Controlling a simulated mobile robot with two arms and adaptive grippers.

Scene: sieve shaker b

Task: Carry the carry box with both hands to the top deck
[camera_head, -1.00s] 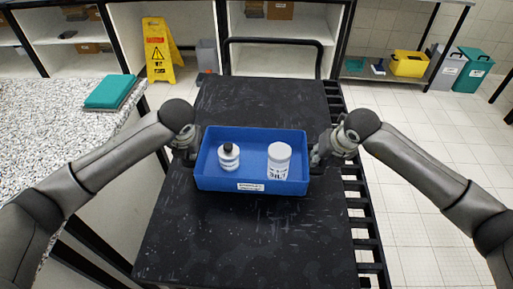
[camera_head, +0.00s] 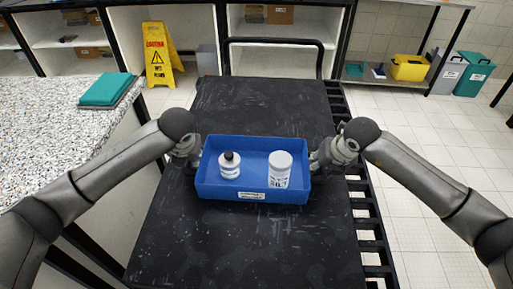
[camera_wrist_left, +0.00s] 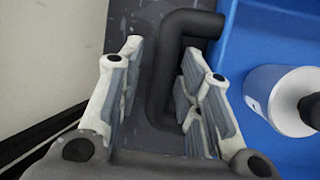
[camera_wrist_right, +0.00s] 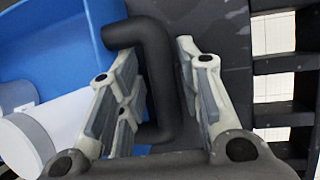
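The blue carry box (camera_head: 222,191) stands level on or just above the black top deck (camera_head: 215,245) of a cart; any gap is too small to tell. A dark-capped white bottle (camera_head: 229,167) and a white jar (camera_head: 280,171) stand upright inside it. My left gripper (camera_wrist_left: 163,50) is at the box's left side, its fingers apart on either side of a black handle (camera_wrist_left: 163,85). My right gripper (camera_wrist_right: 157,50) is at the right side, its fingers also apart around the other black handle (camera_wrist_right: 157,85). Gaps show beside both handles.
Slatted black rails (camera_head: 365,210) run along the deck's right side, and a black push bar (camera_head: 275,42) stands at its far end. A speckled counter (camera_head: 55,130) with a teal pad (camera_head: 107,89) is at left. The deck is clear before and behind the box.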

